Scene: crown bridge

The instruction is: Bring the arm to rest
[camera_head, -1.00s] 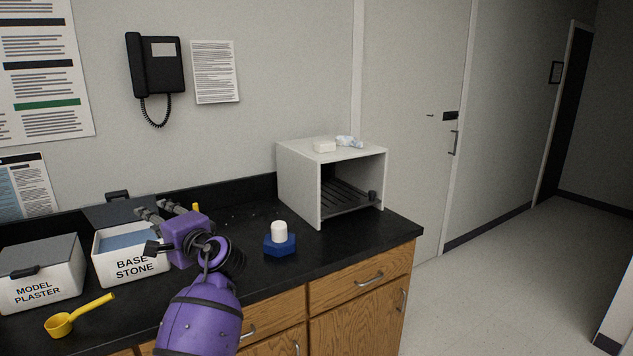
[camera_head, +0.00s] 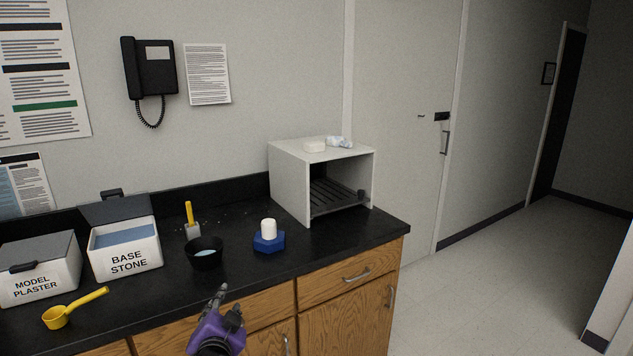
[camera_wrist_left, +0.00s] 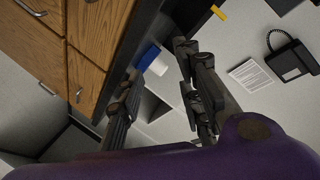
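My left gripper (camera_head: 226,298) is in front of the counter's front edge, low in the head view, before the wooden drawers. Its purple body shows at the bottom of the picture. In the left wrist view its two dark fingers (camera_wrist_left: 158,62) are spread apart with nothing between them. It touches nothing that I can see. My right gripper is in neither view.
The black counter (camera_head: 330,238) holds a black bowl (camera_head: 205,258), a blue base with a white cylinder (camera_head: 269,243), a Base Stone bin (camera_head: 126,258), a Model Plaster bin (camera_head: 40,275), a yellow scoop (camera_head: 57,317) and an open-fronted white box (camera_head: 288,185). Floor at right is clear.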

